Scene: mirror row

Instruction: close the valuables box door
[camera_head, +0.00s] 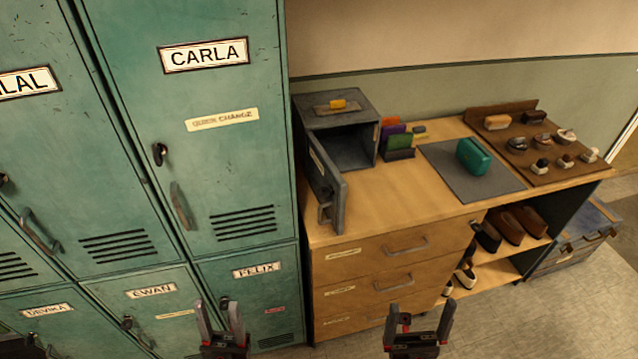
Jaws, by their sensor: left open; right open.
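The valuables box (345,118) is a dark grey metal box at the left end of the wooden counter. Its door (327,187) stands open, swung out toward the front left, and the inside looks dark and empty. A handle (325,213) sits on the door's lower front part. My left gripper (221,312) is open and empty at the bottom of the view, in front of the lower lockers and below and left of the door. My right gripper (419,318) is open and empty at the bottom, in front of the drawers, below and right of the door.
Teal lockers (220,150) stand close to the left of the door. The counter (400,190) also holds a rack of colourful items (396,138), a green case (474,156) on a grey mat (455,182) and a brown brush board (560,160). Shoes (510,225) fill shelves below.

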